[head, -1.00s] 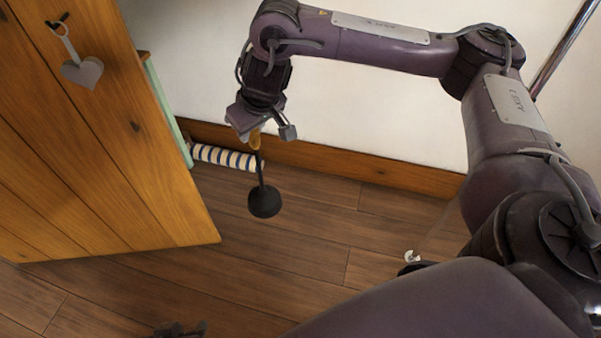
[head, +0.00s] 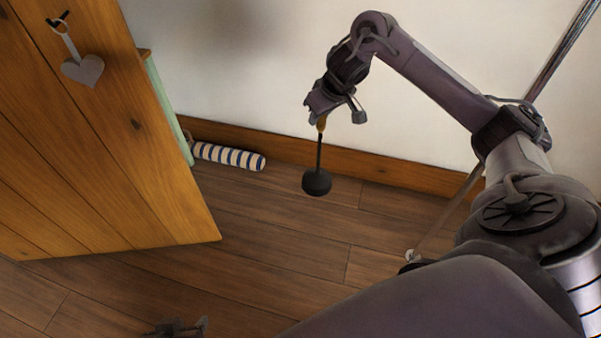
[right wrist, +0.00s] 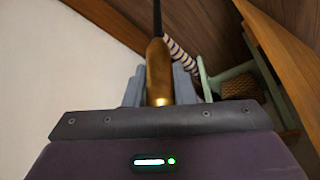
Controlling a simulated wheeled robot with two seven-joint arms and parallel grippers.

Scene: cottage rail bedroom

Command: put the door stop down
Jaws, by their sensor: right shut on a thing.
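The door stop (head: 317,182) has a round black base, a thin dark rod and a yellow-brown handle. My right gripper (head: 322,117) is shut on the handle, and the door stop hangs upright below it. In the right wrist view the handle (right wrist: 158,75) sits between the two grey fingers, with the rod running away from it. The base shows against the floorboards near the wall; I cannot tell whether it touches them. My left gripper (head: 180,328) is low at the bottom edge of the head view, partly cut off, its jaws unclear.
A wooden door (head: 110,150) with a hanging grey heart (head: 83,70) stands at the left. A striped roll (head: 228,156) lies by the skirting board (head: 380,170). A pale green piece of furniture (right wrist: 228,75) shows behind the door. The middle floor (head: 260,250) is clear.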

